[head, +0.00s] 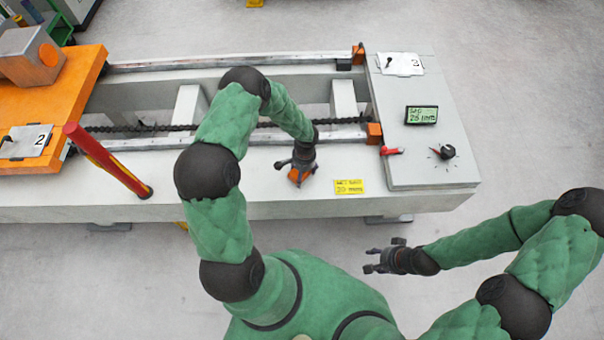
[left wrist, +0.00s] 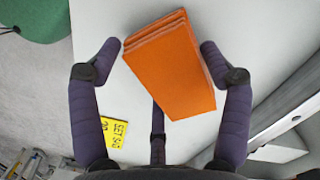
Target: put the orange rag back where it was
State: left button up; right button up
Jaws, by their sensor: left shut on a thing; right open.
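The orange rag (head: 298,177) is a folded block at the front of the grey gantry bed. My left gripper (head: 296,168) is over it, pointing down, and hides part of it. I cannot tell whether the rag touches the bed surface. My right gripper (head: 373,261) is open and empty, over the floor in front of the bed.
A yellow label (head: 349,186) lies right of the rag. A red lever (head: 105,160) stands to the left. Further right are a red handle (head: 391,150), a black knob (head: 447,151) and a green display (head: 421,115).

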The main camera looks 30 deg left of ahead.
pick_arm(q)
jog(key=shift+f, duration=0.15)
jog(key=o, duration=1.5)
